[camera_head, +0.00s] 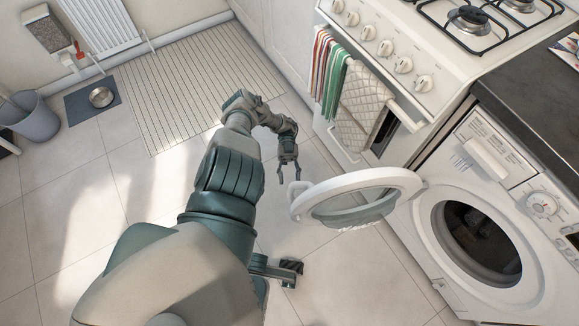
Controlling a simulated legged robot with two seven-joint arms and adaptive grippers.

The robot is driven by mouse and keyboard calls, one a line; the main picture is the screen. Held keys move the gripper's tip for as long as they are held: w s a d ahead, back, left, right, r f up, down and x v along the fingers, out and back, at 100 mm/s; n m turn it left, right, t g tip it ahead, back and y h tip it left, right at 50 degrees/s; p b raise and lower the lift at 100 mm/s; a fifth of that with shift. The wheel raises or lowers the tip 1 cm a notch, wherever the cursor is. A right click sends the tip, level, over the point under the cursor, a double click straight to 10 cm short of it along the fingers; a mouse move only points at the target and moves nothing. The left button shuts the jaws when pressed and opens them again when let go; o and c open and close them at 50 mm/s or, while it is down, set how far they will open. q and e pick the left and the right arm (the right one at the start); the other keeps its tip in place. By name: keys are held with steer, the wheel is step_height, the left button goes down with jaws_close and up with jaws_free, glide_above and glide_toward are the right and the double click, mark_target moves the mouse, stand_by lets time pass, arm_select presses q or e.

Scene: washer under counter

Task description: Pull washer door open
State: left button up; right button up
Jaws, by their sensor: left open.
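The washer (430,240) stands under the counter at the right, with its dark round drum opening uncovered. Its round door (357,184), with a white rim and a glass middle, stands swung out to the left on its hinge. A small white handle (297,188) sits at the door's free left edge. My left gripper (289,180) is open, fingers pointing down in the picture, just above and beside this handle. Its fingers hold nothing; I cannot tell whether one touches the handle.
A white cooker (350,142) with striped and quilted towels stands behind the door, beside the washer. A dark counter (535,105) covers the washer. A ribbed mat (195,85), a metal bowl (101,96) and a grey bin (36,118) are at upper left. Tiled floor is clear below the door.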

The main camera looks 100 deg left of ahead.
arm_select(q)
steer(key=shift+v, duration=1)
steer(key=shift+f, duration=0.1)
